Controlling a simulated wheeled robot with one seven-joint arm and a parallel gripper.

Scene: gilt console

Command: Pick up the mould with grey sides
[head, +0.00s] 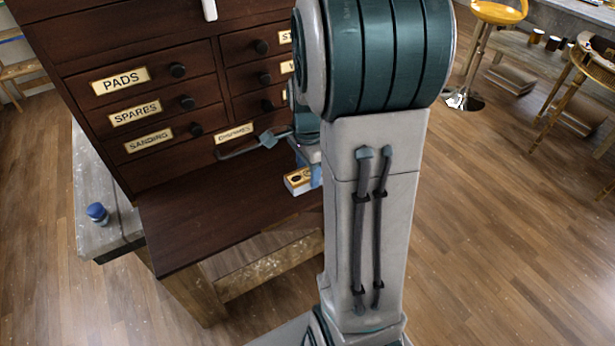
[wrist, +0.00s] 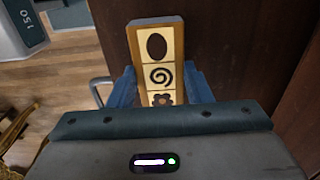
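The mould (wrist: 160,48) is a long block with a pale face cut with a dark oval, a spiral and a flower. In the head view the mould (head: 297,182) lies on the dark wooden ledge, partly hidden by my arm. My gripper (wrist: 161,86) has its blue fingers apart, one on each side of the mould's near part. The fingers look open, with no clear contact. In the head view my gripper (head: 309,166) is mostly hidden behind my arm.
A dark drawer cabinet (head: 150,55) with labelled drawers rises behind the ledge (head: 215,215). A metal handle (head: 250,145) sticks out close to my gripper. A blue-capped jar (head: 97,213) stands on a grey bench at left. The ledge left of the mould is clear.

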